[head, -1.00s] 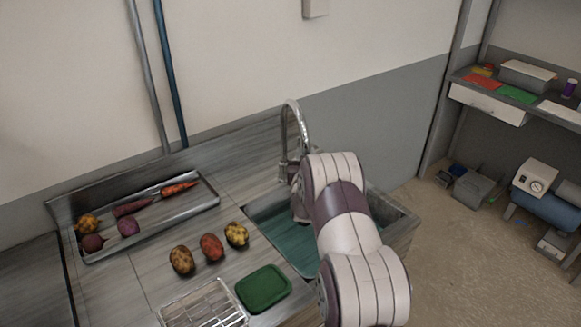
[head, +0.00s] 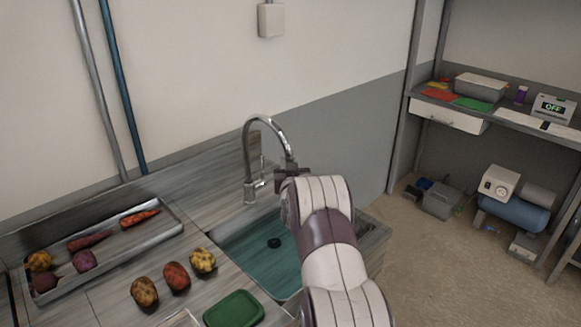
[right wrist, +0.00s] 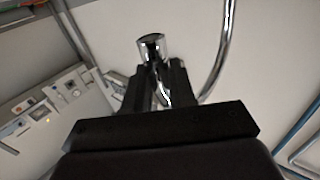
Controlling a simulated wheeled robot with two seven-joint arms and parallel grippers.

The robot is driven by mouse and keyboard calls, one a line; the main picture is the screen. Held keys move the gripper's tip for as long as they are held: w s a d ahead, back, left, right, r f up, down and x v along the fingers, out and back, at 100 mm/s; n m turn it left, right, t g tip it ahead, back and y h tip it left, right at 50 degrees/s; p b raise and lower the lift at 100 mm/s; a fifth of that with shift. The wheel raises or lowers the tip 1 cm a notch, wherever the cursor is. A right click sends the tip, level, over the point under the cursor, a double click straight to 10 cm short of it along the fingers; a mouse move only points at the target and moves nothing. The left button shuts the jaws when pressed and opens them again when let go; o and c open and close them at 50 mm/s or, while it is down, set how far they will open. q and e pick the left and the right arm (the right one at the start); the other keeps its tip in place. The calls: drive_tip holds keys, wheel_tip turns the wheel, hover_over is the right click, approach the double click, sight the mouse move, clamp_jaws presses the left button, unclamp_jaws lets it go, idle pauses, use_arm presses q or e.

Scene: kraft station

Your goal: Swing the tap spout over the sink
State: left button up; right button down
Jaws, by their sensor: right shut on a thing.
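The chrome tap (head: 247,165) stands at the back edge of the sink, its tall curved spout (head: 268,119) arching to the right. The sink (head: 240,243) has a teal basin with a dark drain. My right gripper (head: 291,170) is at the spout's free end and shut on it. In the right wrist view the dark fingers of my right gripper (right wrist: 158,85) close around the chrome spout end (right wrist: 151,45). My right arm hides the sink's right part, so I cannot tell exactly where the spout end lies over it. My left gripper is not in view.
Several potatoes (head: 176,276) and a green lid-like item (head: 234,309) lie on the counter left of the sink. A metal tray (head: 128,250) holds vegetables further left. A wall stands close behind the tap. Shelves (head: 480,115) stand at the far right.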

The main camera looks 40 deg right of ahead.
drive_tip(key=shift+w+a+r, duration=0.1)
drive_tip(key=shift+r, duration=0.2)
drive_tip(key=c, duration=1)
unclamp_jaws()
drive_tip(key=shift+w, duration=0.1)
drive_tip(key=shift+c, duration=0.2)
drive_tip(key=shift+o, duration=0.2)
drive_tip(key=shift+w+a+f, duration=0.15)
drive_tip(key=shift+w+f, duration=0.1)
drive_tip(key=shift+w, duration=0.05)
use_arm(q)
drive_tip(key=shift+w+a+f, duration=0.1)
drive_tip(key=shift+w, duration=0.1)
use_arm(e)
drive_tip(key=shift+s, duration=0.15)
drive_tip(key=shift+s+f, duration=0.1)
use_arm(q)
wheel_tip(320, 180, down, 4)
drive_tip(key=b, duration=0.3)
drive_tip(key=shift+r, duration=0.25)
use_arm(e)
drive_tip(key=v, duration=1.2)
drive_tip(key=shift+s, duration=0.3)
